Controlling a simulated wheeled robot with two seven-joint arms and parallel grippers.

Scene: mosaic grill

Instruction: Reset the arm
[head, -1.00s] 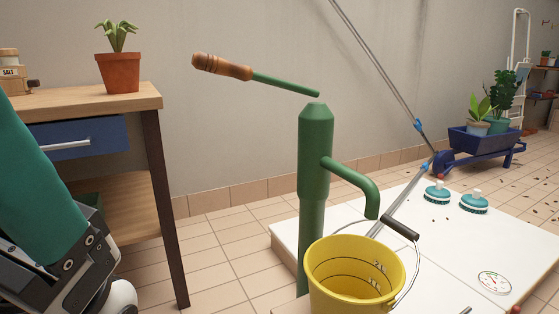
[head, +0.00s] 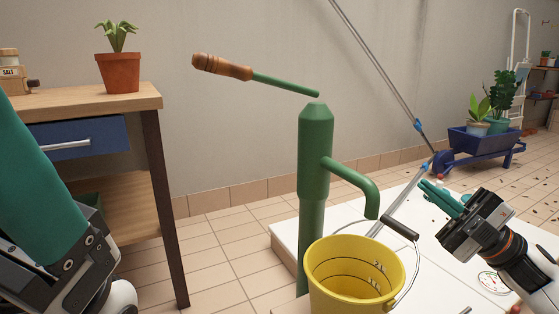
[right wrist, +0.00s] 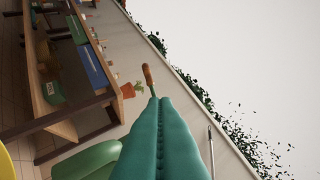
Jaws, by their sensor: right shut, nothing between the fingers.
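My right gripper (head: 437,195) has its green fingers together with nothing between them. In the head view it is at the right, above the white platform and to the right of the yellow bucket. Its closed fingers (right wrist: 160,140) fill the lower middle of the right wrist view. The handle also shows past the fingertips in the right wrist view (right wrist: 148,76).
The yellow bucket (head: 330,290) stands under the pump's spout. A wooden table (head: 148,98) with a potted plant (head: 118,72) is at the left. A blue wheelbarrow (head: 486,143) with plants is at the back right. A thin pole (head: 385,80) leans at the wall. Tiled floor lies open between table and pump.

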